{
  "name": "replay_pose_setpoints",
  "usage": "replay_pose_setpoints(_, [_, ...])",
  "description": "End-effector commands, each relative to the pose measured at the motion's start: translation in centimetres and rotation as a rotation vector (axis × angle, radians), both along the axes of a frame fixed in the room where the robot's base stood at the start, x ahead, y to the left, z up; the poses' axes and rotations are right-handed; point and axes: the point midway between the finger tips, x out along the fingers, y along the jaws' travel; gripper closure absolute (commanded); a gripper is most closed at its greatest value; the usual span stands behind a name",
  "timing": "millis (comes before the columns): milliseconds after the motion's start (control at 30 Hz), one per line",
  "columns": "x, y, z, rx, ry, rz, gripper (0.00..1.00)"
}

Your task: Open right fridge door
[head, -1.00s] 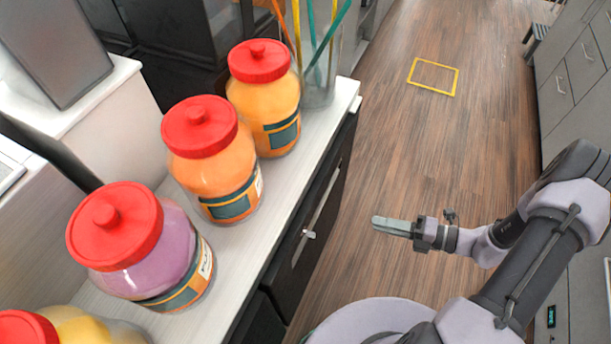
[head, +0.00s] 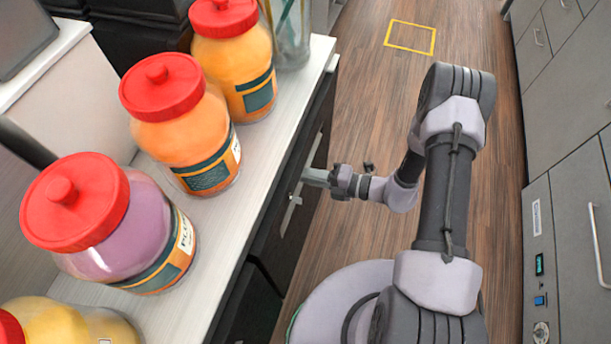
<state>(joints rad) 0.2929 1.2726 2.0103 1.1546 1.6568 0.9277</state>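Dark door fronts (head: 262,246) run under the white counter on the left, seen at a steep angle. A small silver handle (head: 292,200) sticks out from them; I cannot tell which door it belongs to. My gripper (head: 312,177) points left, its fingertips by the dark front just above the handle in the picture. I cannot tell whether it touches the front or the handle. Its fingers overlap from this side, so their opening is hidden. The dark doors look closed. No fridge label shows on them.
Jars with red lids, such as the orange jar (head: 186,128) and purple jar (head: 112,228), stand on the counter (head: 225,210). A grey unit (head: 560,215) with a display, dial and long handle stands on the right. A yellow floor outline (head: 410,38) lies beyond clear floor.

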Motion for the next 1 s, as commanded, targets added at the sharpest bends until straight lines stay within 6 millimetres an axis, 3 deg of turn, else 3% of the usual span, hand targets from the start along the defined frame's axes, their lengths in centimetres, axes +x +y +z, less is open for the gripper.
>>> replay_pose_setpoints(233, [0.04, 0.10, 0.02, 0.000, 0.000, 0.000, 0.81])
replay_pose_setpoints(333, [0.03, 0.09, 0.02, 0.000, 0.000, 0.000, 0.99])
replay_pose_setpoints(367, [0.02, 0.09, 0.02, 0.000, 0.000, 0.000, 1.00])
replay_pose_setpoints(1000, [0.02, 0.08, 0.01, 0.000, 0.000, 0.000, 1.00])
